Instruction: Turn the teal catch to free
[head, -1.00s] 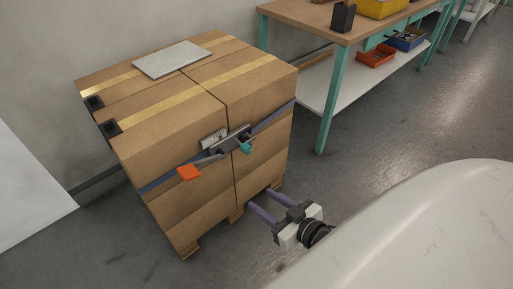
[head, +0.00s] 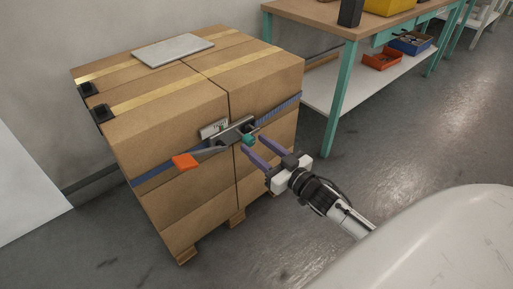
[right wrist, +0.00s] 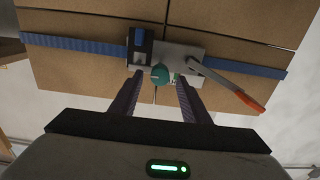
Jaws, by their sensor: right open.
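The teal catch (head: 248,139) is a small knob on the grey metal ratchet (head: 232,133), which sits on the blue strap (head: 152,179) around the stacked cartons. My right gripper (head: 258,148) is open, with its purple fingers pointing at the catch and close to it. In the right wrist view the teal catch (right wrist: 160,74) lies ahead, between and just beyond the two fingertips (right wrist: 158,78). I cannot tell whether a finger touches it. The ratchet's lever with an orange grip (head: 185,161) sticks out to the left; the grip also shows in the right wrist view (right wrist: 250,101). My left gripper is not in view.
The cartons (head: 170,120) stand on a wooden pallet, with a grey plate (head: 173,52) on top. A workbench (head: 325,22) with teal legs stands to the right, with red and blue bins on its shelf. Floor (head: 400,155) right of the cartons is clear.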

